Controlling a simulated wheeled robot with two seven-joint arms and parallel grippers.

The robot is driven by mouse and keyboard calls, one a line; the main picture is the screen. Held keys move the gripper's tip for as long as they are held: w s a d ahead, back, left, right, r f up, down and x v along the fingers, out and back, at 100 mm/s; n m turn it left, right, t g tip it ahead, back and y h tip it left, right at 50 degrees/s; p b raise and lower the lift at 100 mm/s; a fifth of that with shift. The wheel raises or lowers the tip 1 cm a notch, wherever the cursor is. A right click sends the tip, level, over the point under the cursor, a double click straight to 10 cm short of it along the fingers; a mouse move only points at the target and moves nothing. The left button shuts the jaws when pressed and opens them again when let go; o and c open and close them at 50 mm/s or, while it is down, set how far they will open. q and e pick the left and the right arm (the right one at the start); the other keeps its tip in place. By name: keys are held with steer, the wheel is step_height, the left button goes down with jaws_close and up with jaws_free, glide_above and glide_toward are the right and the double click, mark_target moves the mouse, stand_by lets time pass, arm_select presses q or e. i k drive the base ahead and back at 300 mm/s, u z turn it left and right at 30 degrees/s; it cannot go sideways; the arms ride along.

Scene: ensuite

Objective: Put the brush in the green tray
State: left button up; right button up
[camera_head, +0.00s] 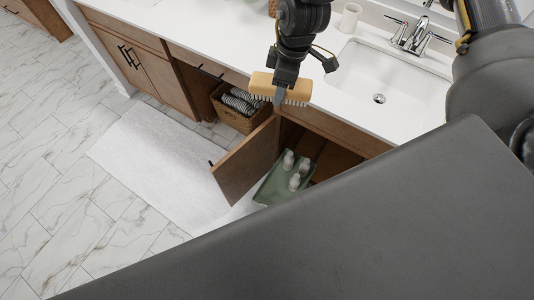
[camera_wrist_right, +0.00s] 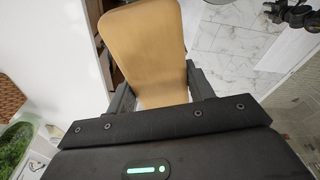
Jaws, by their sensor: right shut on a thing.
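A brush (camera_head: 282,88) with a tan wooden back and pale bristles shows in the head view, in front of the counter's front edge. My right gripper (camera_head: 279,95) is shut on it and holds it up, bristles facing down. In the right wrist view the brush's tan back (camera_wrist_right: 146,50) fills the space between the fingers of my right gripper (camera_wrist_right: 155,98). The green tray (camera_head: 270,188) sits low in the open cabinet, below the brush, with several small white bottles (camera_head: 294,182) in it. My left gripper is not in view.
An open cabinet door (camera_head: 245,163) stands left of the tray. A wicker basket (camera_head: 238,118) with striped towels is in the open bay. A white rug (camera_head: 165,165) lies on the floor.

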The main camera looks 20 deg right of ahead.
mark_target(286, 182)
steer(key=u, duration=1.7)
steer(key=i, duration=2)
steer(key=z, duration=3.85)
steer(key=i, duration=0.55)
